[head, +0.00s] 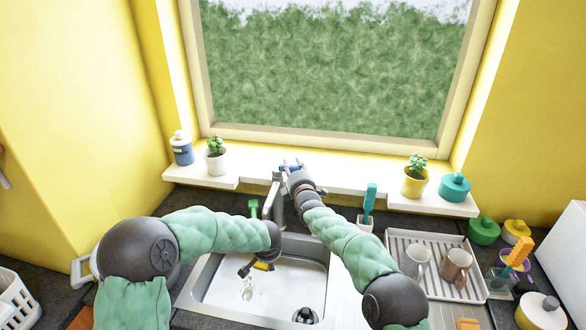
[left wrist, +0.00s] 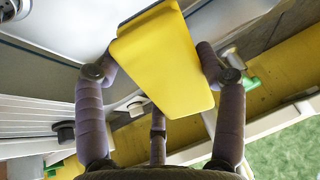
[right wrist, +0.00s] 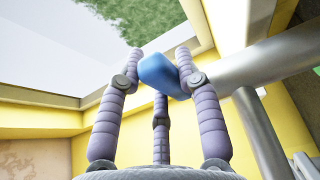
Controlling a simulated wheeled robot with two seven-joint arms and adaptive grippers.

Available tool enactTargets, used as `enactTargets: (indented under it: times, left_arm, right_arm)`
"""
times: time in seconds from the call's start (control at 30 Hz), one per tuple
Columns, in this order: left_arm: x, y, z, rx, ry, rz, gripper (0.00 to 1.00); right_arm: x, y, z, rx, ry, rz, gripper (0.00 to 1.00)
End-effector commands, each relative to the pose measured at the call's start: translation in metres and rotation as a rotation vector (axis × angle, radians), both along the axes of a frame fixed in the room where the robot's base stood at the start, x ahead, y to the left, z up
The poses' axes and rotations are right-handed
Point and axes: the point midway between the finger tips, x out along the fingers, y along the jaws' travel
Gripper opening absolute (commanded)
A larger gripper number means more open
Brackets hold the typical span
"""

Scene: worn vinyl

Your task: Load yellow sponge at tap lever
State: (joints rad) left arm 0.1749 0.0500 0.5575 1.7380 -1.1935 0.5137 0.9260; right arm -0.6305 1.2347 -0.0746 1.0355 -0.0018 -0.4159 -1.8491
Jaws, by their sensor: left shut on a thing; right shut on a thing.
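The yellow sponge (head: 264,267) is over the left part of the sink, partly hidden by my left gripper (head: 256,268). In the left wrist view the sponge (left wrist: 168,62) sits between the fingers, and the left gripper (left wrist: 160,60) is shut on it. The silver tap (head: 278,196) stands at the back of the sink. My right gripper (head: 291,170) is at its top, shut on the blue tap lever (head: 289,166). The blue lever also shows between the fingers in the right wrist view (right wrist: 160,75); where it joins the tap is hidden.
The sink (head: 204,287) has a pale splash-like patch (head: 248,290) and a drain (head: 305,315). A green brush (head: 254,207) and teal brush (head: 370,197) stand near its back edge. A drying rack (head: 398,238) with two mugs is right. Potted plants (head: 215,160) line the sill.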

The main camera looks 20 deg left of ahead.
Motion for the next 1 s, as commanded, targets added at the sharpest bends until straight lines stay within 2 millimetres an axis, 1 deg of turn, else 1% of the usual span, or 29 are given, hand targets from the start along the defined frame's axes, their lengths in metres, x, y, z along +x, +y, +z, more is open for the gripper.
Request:
enactTargets:
  times: [1.0]
  left_arm:
    - [0.000,0.000,0.000,0.000,0.000,0.000,0.44]
  right_arm:
    - [0.012,0.004,0.004,0.003,-0.008,0.228,0.00]
